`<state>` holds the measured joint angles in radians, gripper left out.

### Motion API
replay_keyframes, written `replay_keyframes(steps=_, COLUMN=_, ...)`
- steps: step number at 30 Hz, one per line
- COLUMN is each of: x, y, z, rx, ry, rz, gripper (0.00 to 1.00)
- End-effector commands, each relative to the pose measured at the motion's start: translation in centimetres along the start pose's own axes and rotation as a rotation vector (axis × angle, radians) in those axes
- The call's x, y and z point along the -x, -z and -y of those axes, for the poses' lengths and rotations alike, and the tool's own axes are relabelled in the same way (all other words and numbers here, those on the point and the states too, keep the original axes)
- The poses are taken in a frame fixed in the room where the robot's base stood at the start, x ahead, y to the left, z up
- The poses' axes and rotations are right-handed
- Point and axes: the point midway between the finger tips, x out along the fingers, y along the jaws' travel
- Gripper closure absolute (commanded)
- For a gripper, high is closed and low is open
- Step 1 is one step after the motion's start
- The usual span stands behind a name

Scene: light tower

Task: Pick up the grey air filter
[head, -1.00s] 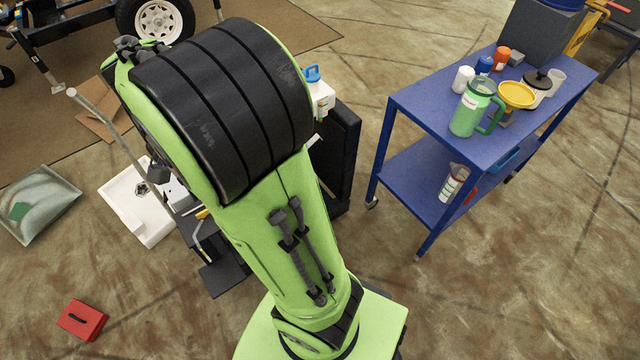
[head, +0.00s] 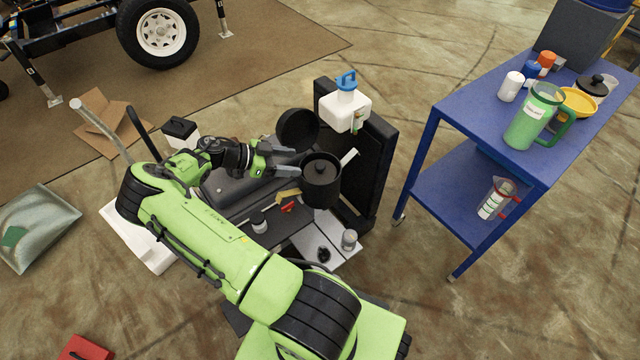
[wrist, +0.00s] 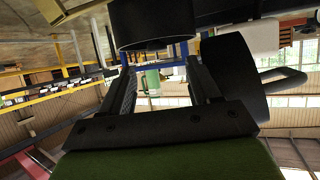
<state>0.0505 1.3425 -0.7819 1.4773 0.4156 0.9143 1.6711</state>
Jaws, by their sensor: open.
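Two dark round parts stand on the machine: a dark grey-black canister with a knob on its top (head: 320,182) and a dark round drum (head: 296,128) behind it. I cannot tell surely which is the grey air filter. My gripper (head: 287,161) is open and empty, pointing right, with its fingertips close to the gap between the two. In the wrist view, the fingers of my gripper (wrist: 157,62) are apart. One dark cylinder (wrist: 152,26) is above the fingertips and another (wrist: 234,68) lies right beside the right finger. Contact cannot be told.
A white jug with a blue cap (head: 346,105) stands on the black upright panel (head: 378,165) just beyond. A glass jar (head: 349,239) sits on a pale tray in front. A blue cart (head: 450,205) with a green mug (head: 535,118) stands to the right. Floor between is clear.

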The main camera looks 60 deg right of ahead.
Motion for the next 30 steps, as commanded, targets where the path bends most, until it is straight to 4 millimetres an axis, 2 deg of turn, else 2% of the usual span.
replay_keyframes(steps=1, x=-1.2, y=-0.2, z=-0.1, rx=0.001, ry=-0.004, rz=0.0, gripper=0.38)
replay_keyframes(steps=7, x=-3.7, y=-0.1, z=-0.2, rx=0.002, ry=-0.003, rz=0.0, gripper=0.38)
replay_keyframes(steps=13, x=-7.5, y=0.0, z=-0.5, rx=0.003, ry=-0.003, rz=0.0, gripper=0.38)
replay_keyframes(steps=16, x=-8.2, y=0.1, z=-0.5, rx=0.003, ry=-0.001, rz=0.001, gripper=0.38)
replay_keyframes(steps=21, x=-8.2, y=0.1, z=-0.4, rx=0.003, ry=0.0, rz=0.002, gripper=0.38)
replay_keyframes(steps=23, x=-8.2, y=0.1, z=-0.4, rx=0.003, ry=0.0, rz=0.002, gripper=0.44)
replay_keyframes(steps=30, x=-8.2, y=0.1, z=-0.4, rx=0.004, ry=0.0, rz=0.002, gripper=0.81)
